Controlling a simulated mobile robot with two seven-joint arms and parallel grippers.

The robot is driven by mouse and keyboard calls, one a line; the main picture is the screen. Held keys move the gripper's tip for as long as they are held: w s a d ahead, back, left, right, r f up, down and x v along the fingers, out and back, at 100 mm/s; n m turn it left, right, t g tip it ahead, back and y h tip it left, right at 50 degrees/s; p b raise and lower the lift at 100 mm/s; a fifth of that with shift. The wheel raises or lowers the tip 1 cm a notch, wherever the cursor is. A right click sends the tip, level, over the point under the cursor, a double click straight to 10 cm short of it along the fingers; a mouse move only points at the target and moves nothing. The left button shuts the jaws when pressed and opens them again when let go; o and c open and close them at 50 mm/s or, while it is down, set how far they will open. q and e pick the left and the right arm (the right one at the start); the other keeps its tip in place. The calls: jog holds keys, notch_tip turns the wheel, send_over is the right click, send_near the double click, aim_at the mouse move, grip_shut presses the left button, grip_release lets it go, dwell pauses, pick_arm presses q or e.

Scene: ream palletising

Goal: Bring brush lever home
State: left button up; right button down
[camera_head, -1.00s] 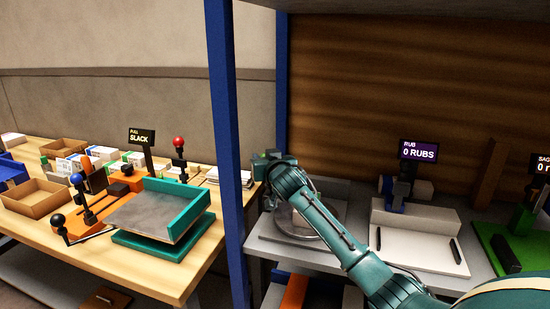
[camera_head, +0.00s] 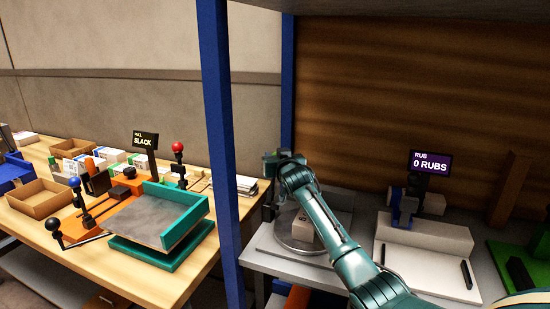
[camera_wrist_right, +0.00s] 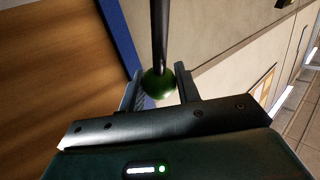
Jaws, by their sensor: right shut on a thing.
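The lever is a dark rod (camera_wrist_right: 160,30) with a green ball knob (camera_wrist_right: 159,86) in the right wrist view. My right gripper (camera_wrist_right: 157,74) has its two fingers either side of the knob and is shut on it. In the head view my right gripper (camera_head: 272,160) is at the back left of the grey bench, beside the blue post. The knob is not clear there. Below my forearm is a station with a round grey plate (camera_head: 300,244) and a pale block (camera_head: 304,228), partly hidden by the arm. My left gripper is not in view.
A blue post (camera_head: 221,150) stands close left of my right arm. Right of it is a white station with a display reading 0 RUBS (camera_head: 430,164). The wooden table (camera_head: 180,279) at left holds a teal tray (camera_head: 183,235), levers and boxes.

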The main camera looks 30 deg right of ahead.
jog(key=shift+w+d+f, duration=0.2)
jog(key=shift+d+f, duration=0.1)
jog(key=shift+d, duration=0.15)
jog(key=shift+f, duration=0.1)
jog(key=c, duration=1.1)
grip_release()
jog(key=shift+d, duration=0.1)
jog(key=shift+o, duration=0.2)
jog(key=shift+s+a, duration=0.3)
jog(key=shift+s, duration=0.35)
jog(key=v, duration=1.1)
jog(key=shift+s+r+b, duration=0.25)
jog(key=shift+s+b, duration=0.15)
jog(key=shift+b, duration=0.05)
jog(key=shift+a, duration=0.1)
